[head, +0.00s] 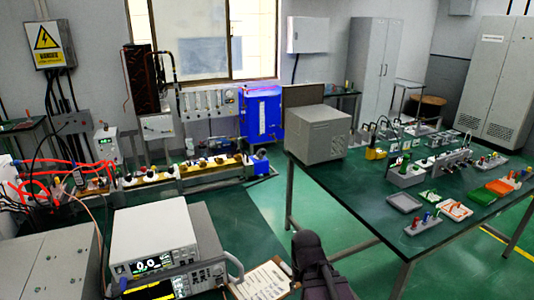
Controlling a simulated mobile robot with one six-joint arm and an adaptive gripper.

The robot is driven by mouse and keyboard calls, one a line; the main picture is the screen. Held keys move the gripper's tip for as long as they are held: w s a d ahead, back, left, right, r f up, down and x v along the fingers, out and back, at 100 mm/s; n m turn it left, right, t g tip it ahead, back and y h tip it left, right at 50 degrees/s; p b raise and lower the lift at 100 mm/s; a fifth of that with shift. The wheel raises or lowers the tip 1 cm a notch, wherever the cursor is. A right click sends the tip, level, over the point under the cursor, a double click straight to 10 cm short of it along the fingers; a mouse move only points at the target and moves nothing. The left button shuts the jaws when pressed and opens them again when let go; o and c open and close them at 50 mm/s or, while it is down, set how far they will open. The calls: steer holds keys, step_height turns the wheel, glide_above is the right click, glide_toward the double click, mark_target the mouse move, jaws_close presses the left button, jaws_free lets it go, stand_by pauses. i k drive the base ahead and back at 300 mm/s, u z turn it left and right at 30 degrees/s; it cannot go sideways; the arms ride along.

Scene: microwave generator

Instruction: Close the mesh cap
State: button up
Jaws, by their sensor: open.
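I cannot make out a mesh cap in the head view; at this distance no part can be told as one. A grey box-shaped unit (320,134) with a vented side stands on the green-topped table at the right. A large grey cabinet (50,272) with a flat top fills the bottom left corner. A dark, rounded part, probably of my arm, rises at the bottom centre, in front of the floor and table. No gripper fingers show.
The green-topped table (350,195) carries several small trays and parts. Stacked instruments (155,245) and a clipboard (263,282) lie at the bottom. A wall bench holds red cables and a blue unit (262,113). Green floor (262,205) is open between.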

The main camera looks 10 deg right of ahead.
mark_target(260, 154)
steer(key=i, duration=0.3)
steer(key=u, duration=0.05)
steer(key=k, duration=1.3)
steer(key=u, duration=0.15)
steer(key=i, duration=1.7)
steer(key=z, duration=0.2)
